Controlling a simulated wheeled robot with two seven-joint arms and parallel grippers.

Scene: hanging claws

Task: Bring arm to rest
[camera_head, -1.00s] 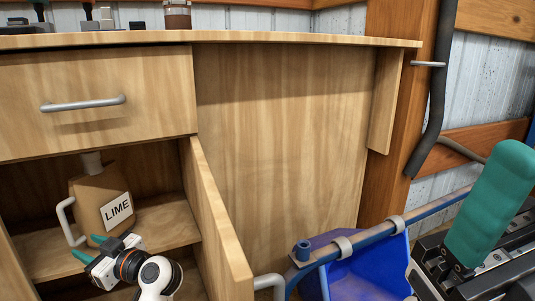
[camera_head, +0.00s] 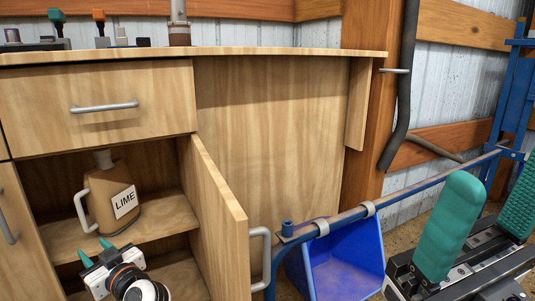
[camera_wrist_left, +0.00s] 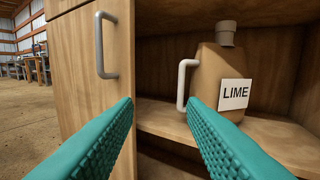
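My left gripper (camera_head: 94,251) is low in the head view, in front of the open cabinet. Its two green fingers are apart with nothing between them, as the left wrist view (camera_wrist_left: 160,102) also shows. A brown jug labelled LIME (camera_head: 104,207) stands upright on the cabinet shelf, beyond the left gripper and apart from it. In the left wrist view the jug (camera_wrist_left: 210,75) stands behind the right finger, its white handle towards the gap. My right gripper (camera_head: 495,185) is at the lower right of the head view, its green fingers apart and empty.
An open cabinet door (camera_head: 218,215) stands just right of the left gripper. A blue bin (camera_head: 345,262) hangs by a blue rail (camera_head: 405,193), left of the right gripper. A worktop (camera_head: 260,51) runs above, with small items on it.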

